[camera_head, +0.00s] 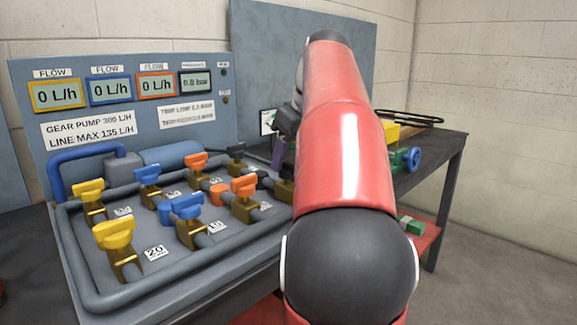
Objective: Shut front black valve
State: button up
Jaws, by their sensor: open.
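The front black valve is mostly hidden behind my red arm; only part of its brass body (286,191) shows at the right end of the front row. Its black handle cannot be made out. The rear black valve (236,154) stands in the back row with its dark handle in view. My gripper (279,153) is largely covered by my arm. A dark part of it shows left of the arm, pointing down above the front black valve. It is open, and contact with the valve cannot be seen.
Yellow (113,234), blue (187,207) and orange (244,187) front valves stand close to the left, with matching rear valves behind them. Grey pipes frame the panel. A dark table (440,146) with a blue handwheel (412,159) is on the right.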

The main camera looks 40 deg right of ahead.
jog(key=shift+x, duration=0.75)
jog(key=c, duration=1)
jog(key=shift+o, duration=0.2)
